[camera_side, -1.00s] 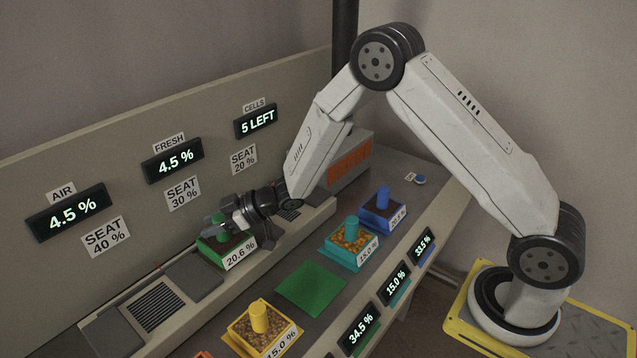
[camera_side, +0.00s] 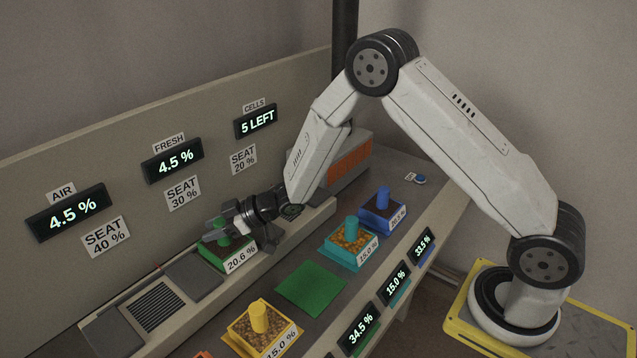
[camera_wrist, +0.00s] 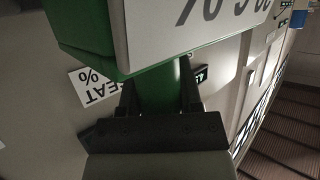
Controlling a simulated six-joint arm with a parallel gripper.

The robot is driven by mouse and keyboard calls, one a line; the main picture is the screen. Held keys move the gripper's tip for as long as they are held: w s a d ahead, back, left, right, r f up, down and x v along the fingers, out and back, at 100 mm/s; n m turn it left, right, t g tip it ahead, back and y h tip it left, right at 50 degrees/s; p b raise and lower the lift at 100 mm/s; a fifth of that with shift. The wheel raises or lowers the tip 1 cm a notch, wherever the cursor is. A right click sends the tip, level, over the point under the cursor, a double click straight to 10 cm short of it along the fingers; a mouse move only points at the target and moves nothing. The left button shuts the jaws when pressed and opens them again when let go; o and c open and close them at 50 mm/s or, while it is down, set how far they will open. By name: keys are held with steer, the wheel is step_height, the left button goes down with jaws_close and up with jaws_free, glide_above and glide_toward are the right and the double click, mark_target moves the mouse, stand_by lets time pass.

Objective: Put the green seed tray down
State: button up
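The green seed tray (camera_side: 213,254), with a white label reading 20.6 %, is at the middle of the raised ledge along the back panel. I cannot tell whether its base touches the ledge. My gripper (camera_side: 228,236) reaches it from the right, low over the tray. In the wrist view, the fingers of my gripper (camera_wrist: 160,92) lie along both sides of the tray's green upright handle (camera_wrist: 158,92), closed on it. The tray's green body (camera_wrist: 82,28) fills the top of that view. The tray's underside and the surface beneath it are hidden.
A grille (camera_side: 153,305) and dark plates lie on the ledge to the left. On the lower bench are a yellow tray (camera_side: 262,335), an empty green square (camera_side: 311,287), a teal tray (camera_side: 349,248) and a blue tray (camera_side: 381,212). The back panel (camera_side: 230,110) stands close behind.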

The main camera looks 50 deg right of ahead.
steer(key=o, duration=0.4)
steer(key=shift+r, duration=0.65)
steer(key=v, duration=1.2)
steer(key=s+d+m+g+h, duration=0.1)
steer(key=s+d+m+h, duration=0.55)
steer(key=h, duration=0.25)
steer(key=shift+s+a+m+g+h, duration=0.1)
steer(key=shift+s+m+g, duration=0.3)
steer(key=shift+s+g, duration=1.15)
steer(key=shift+s+m+g+h, duration=0.1)
steer(key=shift+s+m+g, duration=0.35)
steer(key=shift+s, duration=2.1)
steer(key=shift+s+a+m+g+h, duration=0.1)
steer(key=shift+s+m+g, duration=0.3)
steer(key=shift+s+g, duration=1.1)
